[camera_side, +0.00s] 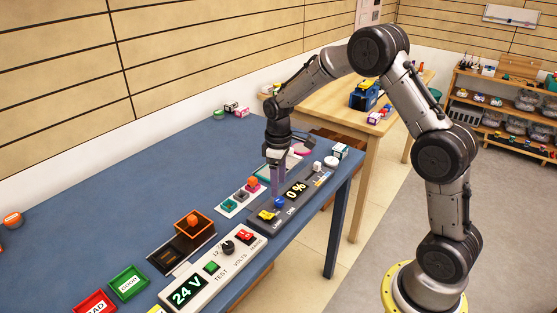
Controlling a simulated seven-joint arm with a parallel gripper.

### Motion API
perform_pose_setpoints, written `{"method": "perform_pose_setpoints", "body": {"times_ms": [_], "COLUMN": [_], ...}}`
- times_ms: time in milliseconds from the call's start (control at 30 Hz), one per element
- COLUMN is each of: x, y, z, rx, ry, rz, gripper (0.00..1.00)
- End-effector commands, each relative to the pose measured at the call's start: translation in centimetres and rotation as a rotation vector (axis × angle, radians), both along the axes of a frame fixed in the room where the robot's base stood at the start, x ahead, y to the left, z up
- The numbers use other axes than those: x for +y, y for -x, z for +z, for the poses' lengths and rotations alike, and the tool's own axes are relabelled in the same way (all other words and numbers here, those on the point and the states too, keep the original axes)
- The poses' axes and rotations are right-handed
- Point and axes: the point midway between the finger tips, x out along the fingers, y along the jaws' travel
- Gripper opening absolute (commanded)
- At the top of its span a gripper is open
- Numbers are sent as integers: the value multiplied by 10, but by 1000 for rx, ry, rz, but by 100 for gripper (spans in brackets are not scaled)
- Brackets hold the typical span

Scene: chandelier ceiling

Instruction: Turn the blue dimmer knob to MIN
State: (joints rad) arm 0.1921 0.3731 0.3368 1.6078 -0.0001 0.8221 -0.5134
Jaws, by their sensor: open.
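The blue dimmer knob (280,202) sits on a dark control panel (262,226) near the front edge of the blue table. A display (296,190) beside it reads 0 %. A yellow switch (267,215) is on the same panel, to the left of the knob. My gripper (279,193) points down just above and at the knob, with its fingers open. The fingers overlap the knob's upper side in this view, so I cannot tell whether they touch it. The knob's pointer and markings are too small to read.
A pale test panel (212,267) with a 24 V display, green button, black knob and red switch lies to the left. Small coloured blocks (240,196) stand behind the panel. The table's back left is mostly clear.

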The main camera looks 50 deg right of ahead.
Motion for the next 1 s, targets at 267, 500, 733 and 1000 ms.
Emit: {"method": "perform_pose_setpoints", "body": {"times_ms": [267,500,733,1000], "x": [0,0,0,5], "y": [0,0,1,-1], "z": [60,86,89,101], "rx": [-3,0,1,-26], "ry": [1,0,-1,5], "rz": [1,1,1,12], "gripper": [67,67,67,67]}}
